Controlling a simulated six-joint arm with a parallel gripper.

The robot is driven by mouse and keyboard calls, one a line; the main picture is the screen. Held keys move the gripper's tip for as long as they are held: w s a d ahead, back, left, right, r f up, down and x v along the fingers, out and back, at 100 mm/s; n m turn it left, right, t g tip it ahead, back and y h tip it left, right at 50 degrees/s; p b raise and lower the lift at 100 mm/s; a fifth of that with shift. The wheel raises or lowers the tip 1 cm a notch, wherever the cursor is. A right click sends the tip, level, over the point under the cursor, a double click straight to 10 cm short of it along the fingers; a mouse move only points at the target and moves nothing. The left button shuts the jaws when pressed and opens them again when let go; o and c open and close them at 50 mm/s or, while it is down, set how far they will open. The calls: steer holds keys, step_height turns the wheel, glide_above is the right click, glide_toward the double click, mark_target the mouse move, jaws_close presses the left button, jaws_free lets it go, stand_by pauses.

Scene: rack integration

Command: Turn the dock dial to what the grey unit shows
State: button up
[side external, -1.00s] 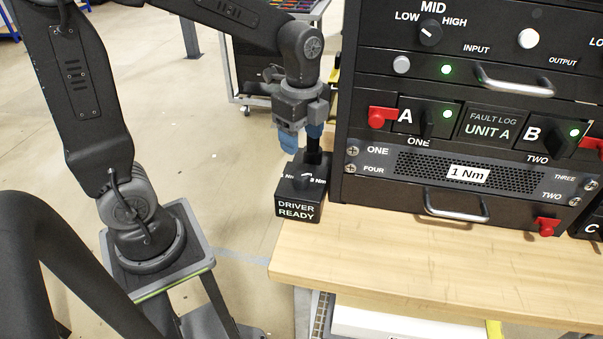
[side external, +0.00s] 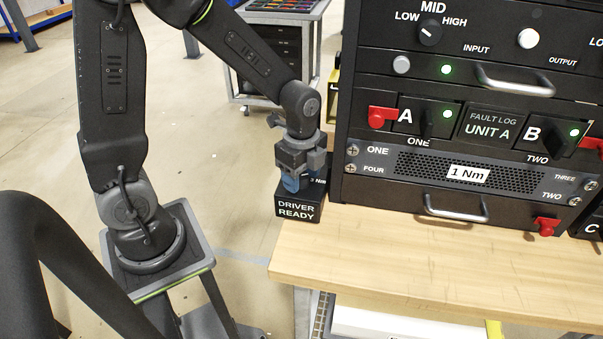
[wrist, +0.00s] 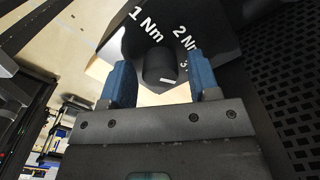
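The dock is a black box (side external: 297,209) marked "DRIVER READY" at the left end of the bench. Its dial (wrist: 158,66) is a dark round knob with a white mark, shown in the wrist view. The mark lies at the knob's lower right, towards a partly hidden "3" label; "1 Nm" and "2 Nm" stand above. My gripper (side external: 293,184) is down over the dock and hides the dial in the side view. In the wrist view its blue fingers stand on either side of the knob, with visible gaps. The grey unit (side external: 520,182) in the rack carries a "1 Nm" label (side external: 468,174).
The rack (side external: 345,120) stands close to the right of the dock, with handles, knobs and red latches on its front. The wooden bench top (side external: 400,260) in front is clear. A cart (side external: 270,60) with a coloured tray stands behind on the floor.

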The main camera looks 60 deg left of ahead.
steer(key=c, duration=0.8)
steer(key=n, duration=0.4)
steer(key=shift+n, duration=0.4)
steer(key=n, duration=1.2)
steer(key=shift+r+n, duration=0.1)
steer(key=shift+n, duration=0.2)
steer(key=n, duration=0.6)
steer(key=shift+n, duration=0.4)
steer(key=o, duration=0.9)
